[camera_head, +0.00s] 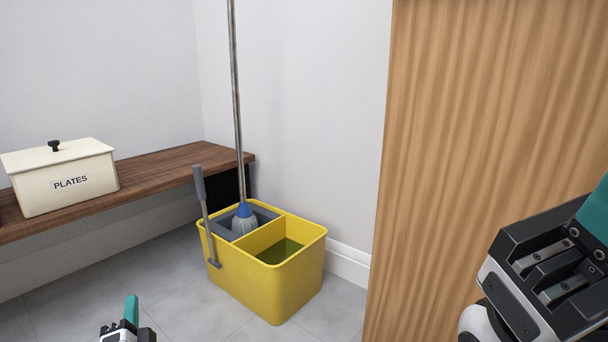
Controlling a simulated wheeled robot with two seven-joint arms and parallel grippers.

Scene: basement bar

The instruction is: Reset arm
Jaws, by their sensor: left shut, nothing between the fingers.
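My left gripper (131,308) shows at the bottom left edge, in front of the grey tiled floor. Its teal fingertips point up and are shut, with nothing between them. Most of the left arm is below the frame. My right gripper (590,225) is at the right edge, in front of a wooden panel. Its dark body and part of a teal finger show. The rest of its fingers is cut off by the frame, so I cannot tell if it is open.
A yellow mop bucket (262,291) holding a mop (245,222) stands on the floor by the wall. A wooden bench (165,170) at left carries a cream box labelled PLATES (62,180). A tall wooden panel (470,130) fills the right side. Floor shows between bench and bucket.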

